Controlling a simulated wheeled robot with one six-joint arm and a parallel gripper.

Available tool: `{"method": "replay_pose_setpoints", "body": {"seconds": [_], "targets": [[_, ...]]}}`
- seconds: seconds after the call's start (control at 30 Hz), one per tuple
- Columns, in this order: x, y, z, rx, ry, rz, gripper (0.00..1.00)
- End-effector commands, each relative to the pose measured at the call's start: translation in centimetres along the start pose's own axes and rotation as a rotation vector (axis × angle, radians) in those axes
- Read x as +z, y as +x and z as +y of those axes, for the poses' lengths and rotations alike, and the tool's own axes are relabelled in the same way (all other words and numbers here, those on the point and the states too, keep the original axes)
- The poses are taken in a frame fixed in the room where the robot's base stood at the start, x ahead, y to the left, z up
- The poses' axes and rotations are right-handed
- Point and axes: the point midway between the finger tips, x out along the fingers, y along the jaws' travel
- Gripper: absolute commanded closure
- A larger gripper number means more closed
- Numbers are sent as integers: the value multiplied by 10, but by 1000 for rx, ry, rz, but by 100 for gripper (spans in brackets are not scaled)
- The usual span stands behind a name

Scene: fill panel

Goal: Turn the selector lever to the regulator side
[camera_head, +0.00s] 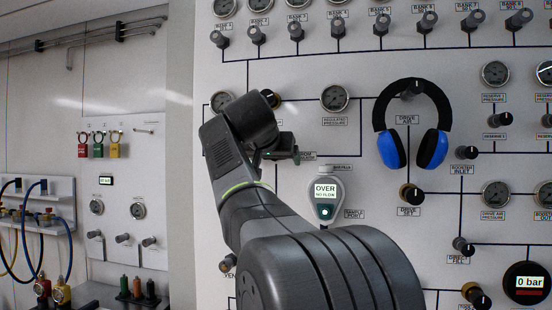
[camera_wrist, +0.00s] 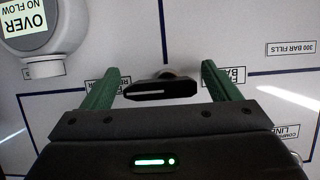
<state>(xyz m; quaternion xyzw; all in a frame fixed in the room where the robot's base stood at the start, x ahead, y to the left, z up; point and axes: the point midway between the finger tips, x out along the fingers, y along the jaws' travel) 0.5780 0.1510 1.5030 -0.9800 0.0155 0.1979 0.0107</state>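A black lever (camera_wrist: 152,91) with a white line along it sits on the panel in the wrist view. It lies nearly level in that picture, on a round light hub. My gripper (camera_wrist: 160,70) is open, with one green finger beyond each end of the lever and a visible gap at both ends. In the head view my gripper (camera_head: 284,152) is close to the panel, and the arm hides the lever.
A grey analyser reading "OVER NO FLOW" (camera_head: 325,190) hangs just right of my gripper; it also shows in the wrist view (camera_wrist: 45,30). Blue and black headphones (camera_head: 392,152) hang further right. A regulated pressure gauge (camera_head: 335,98) and a knob (camera_head: 271,98) are above.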

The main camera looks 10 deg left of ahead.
Motion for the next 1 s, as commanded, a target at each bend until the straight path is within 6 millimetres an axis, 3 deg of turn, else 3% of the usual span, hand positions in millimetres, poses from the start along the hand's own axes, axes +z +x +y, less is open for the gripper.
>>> {"method": "replay_pose_setpoints", "body": {"seconds": [0.27,0.43,0.8,1.0], "targets": [[-2,-2,0,0,0,4,16],[-2,-16,0,-2,0,7,16],[-1,-98,-1,-6,0,6,16],[-1,-128,0,-3,-1,4,16]]}}
